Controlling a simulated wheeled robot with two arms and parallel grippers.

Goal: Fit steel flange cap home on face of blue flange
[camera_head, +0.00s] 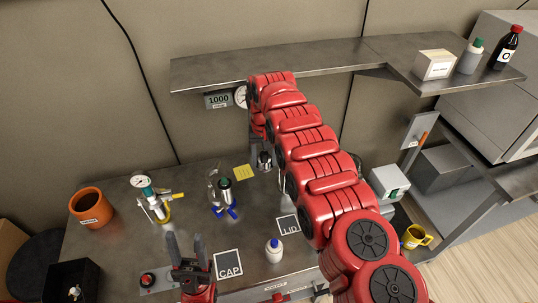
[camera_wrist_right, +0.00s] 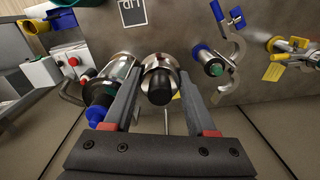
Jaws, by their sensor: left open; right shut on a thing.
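The steel flange cap (camera_wrist_right: 160,68) has a round metal body and a black knob (camera_wrist_right: 160,88). My right gripper (camera_wrist_right: 157,97) is shut on it, one finger on each side. In the head view the cap (camera_head: 264,161) shows below my right gripper (camera_head: 260,148). My left gripper (camera_head: 185,240) is open and empty at the table's front.
A clamp with blue handles (camera_head: 228,212) and a green-topped cylinder (camera_head: 224,183) stand left of the cap. Further left are a gauge valve (camera_head: 144,182) and an orange pot (camera_head: 91,207). The CAP mat (camera_head: 229,260) is bare. A bottle (camera_head: 274,250) stands near the front.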

